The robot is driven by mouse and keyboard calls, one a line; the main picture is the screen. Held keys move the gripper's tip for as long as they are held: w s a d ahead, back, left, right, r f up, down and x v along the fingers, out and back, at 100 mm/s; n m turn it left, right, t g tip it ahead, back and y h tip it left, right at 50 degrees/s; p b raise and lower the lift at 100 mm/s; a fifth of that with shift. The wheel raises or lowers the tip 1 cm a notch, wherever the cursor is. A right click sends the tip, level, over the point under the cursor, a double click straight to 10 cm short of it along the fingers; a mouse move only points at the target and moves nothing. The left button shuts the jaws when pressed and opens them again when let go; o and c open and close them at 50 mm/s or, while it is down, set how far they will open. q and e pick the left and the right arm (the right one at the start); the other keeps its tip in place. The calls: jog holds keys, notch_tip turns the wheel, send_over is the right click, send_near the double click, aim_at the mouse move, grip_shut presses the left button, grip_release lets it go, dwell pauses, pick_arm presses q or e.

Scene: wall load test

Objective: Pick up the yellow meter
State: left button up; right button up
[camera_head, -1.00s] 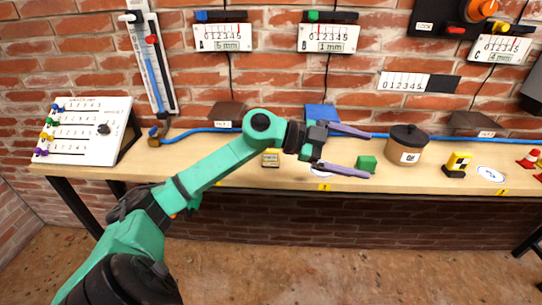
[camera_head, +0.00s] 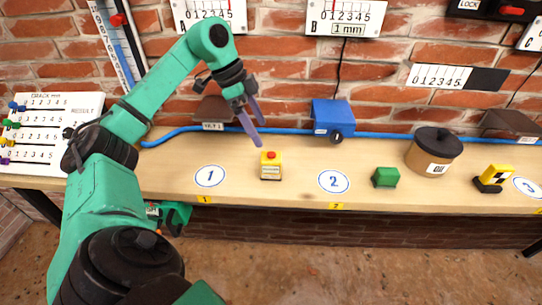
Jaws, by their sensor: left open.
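The yellow meter (camera_head: 270,166) is a small yellow box with a red top and a pale label on its front. It stands upright on the wooden bench between the white discs marked 1 and 2. My left gripper (camera_head: 259,134) is open and empty, its two purple fingers pointing down and to the right. In the picture the fingertips lie just above and left of the meter, apart from it; the exact depth gap is hard to tell.
The bench (camera_head: 240,188) carries disc 1 (camera_head: 210,176), disc 2 (camera_head: 334,182), a green block (camera_head: 385,177), a lidded brown pot (camera_head: 434,154) and a yellow-black checkered piece (camera_head: 494,178). A blue box (camera_head: 334,115) and blue hose run along the brick wall.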

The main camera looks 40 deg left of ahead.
aim_at(272, 154)
pick_arm(q)
jog(key=x, duration=0.4)
jog(key=d+x, duration=0.1)
jog(key=x, duration=0.1)
jog(key=shift+s+d+b, duration=0.15)
jog(key=shift+s+b, duration=0.2)
jog(key=x, duration=0.5)
jog(key=shift+s+f, duration=0.1)
jog(key=shift+f, duration=0.65)
jog(key=c, duration=1.4)
grip_shut()
pick_arm(e)
jog(key=shift+s+d+f, duration=0.3)
jog(key=shift+s+d, duration=0.05)
jog(key=shift+s, duration=0.2)
jog(key=shift+s+d+f, duration=0.3)
jog(key=shift+s+d, duration=0.05)
jog(key=shift+s, duration=0.15)
